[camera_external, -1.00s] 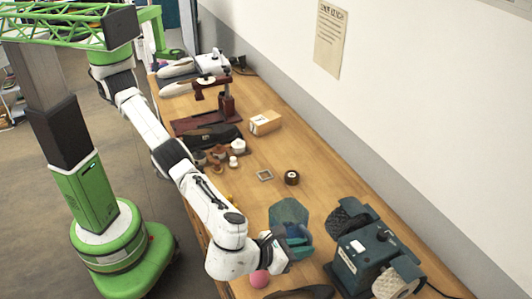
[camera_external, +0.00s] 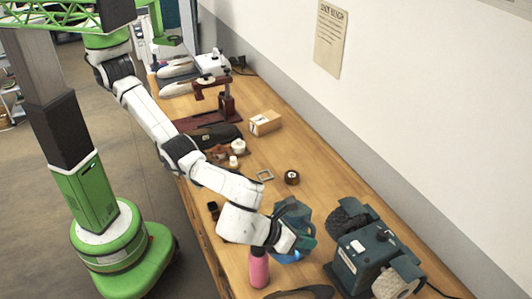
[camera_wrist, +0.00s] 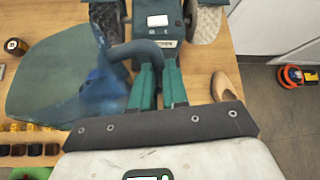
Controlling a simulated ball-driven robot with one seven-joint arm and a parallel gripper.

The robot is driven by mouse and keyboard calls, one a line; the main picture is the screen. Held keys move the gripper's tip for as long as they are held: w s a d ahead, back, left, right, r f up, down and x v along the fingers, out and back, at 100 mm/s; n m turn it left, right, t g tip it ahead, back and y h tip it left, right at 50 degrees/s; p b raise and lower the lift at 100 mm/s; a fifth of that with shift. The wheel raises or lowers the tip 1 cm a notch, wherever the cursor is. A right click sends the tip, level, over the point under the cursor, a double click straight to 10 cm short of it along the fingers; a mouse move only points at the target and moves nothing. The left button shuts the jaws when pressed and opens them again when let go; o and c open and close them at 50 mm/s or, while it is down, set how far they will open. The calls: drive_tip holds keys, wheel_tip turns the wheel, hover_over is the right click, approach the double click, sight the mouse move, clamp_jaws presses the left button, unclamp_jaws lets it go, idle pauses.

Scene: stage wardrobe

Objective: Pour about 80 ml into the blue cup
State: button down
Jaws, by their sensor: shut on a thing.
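My gripper (camera_wrist: 160,88) has teal fingers shut on the dark curved handle (camera_wrist: 136,52) of a translucent teal jug (camera_wrist: 45,75). The jug is at the left in the wrist view. In the external view the jug (camera_external: 287,208) is held above the bench, beside my wrist, and is partly covered by it. A blue patch (camera_wrist: 105,92) shows at the jug's near side in the wrist view; I cannot tell whether it is the blue cup or liquid. No cup shows clearly apart from the jug, and the liquid level cannot be read.
A dark teal grinding machine (camera_external: 372,257) stands right of the jug. A pink bottle (camera_external: 259,268) stands near the bench's front edge, below my wrist. A shoe (camera_external: 308,292) lies nearby. A dark tape roll (camera_external: 292,177) and a small square frame (camera_external: 265,175) lie farther back.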

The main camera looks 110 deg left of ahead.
sight(306, 219)
drive_tip(key=a+h, duration=0.1)
drive_tip(key=a+r+n+h, duration=0.1)
drive_tip(key=a, duration=0.1)
drive_tip(key=shift+w+r+h, duration=0.1)
drive_tip(key=shift+r+h, duration=0.05)
drive_tip(key=shift+h, duration=0.25)
drive_tip(key=shift+a+r+n+g+h, duration=0.1)
drive_tip(key=shift+a+n+g+h, duration=0.3)
drive_tip(key=shift+a+n+h, duration=0.25)
drive_tip(key=shift+a+f+h, duration=0.25)
drive_tip(key=shift+f+h, duration=0.1)
drive_tip(key=shift+h, duration=0.4)
drive_tip(key=shift+a+f+n+h+b, duration=0.15)
drive_tip(key=shift+f+n+h+b, duration=0.25)
drive_tip(key=shift+b, duration=0.5)
drive_tip(key=shift+a+f+b, duration=0.1)
drive_tip(key=shift+f+b, duration=0.05)
drive_tip(key=shift+b, duration=0.15)
drive_tip(key=shift+a+f+n+g+h+b, duration=0.3)
drive_tip(key=shift+a+f+h+b, duration=0.4)
drive_tip(key=shift+b, duration=0.95)
drive_tip(key=shift+w+d+f, duration=0.1)
drive_tip(key=shift+d, duration=0.5)
drive_tip(key=shift+w+a+f+b, duration=0.1)
drive_tip(key=shift+w+b, duration=0.05)
drive_tip(key=shift+b, duration=0.25)
drive_tip(key=shift+w+d+f+h, duration=0.1)
drive_tip(key=shift+d+h, duration=0.15)
drive_tip(key=shift+h, duration=0.05)
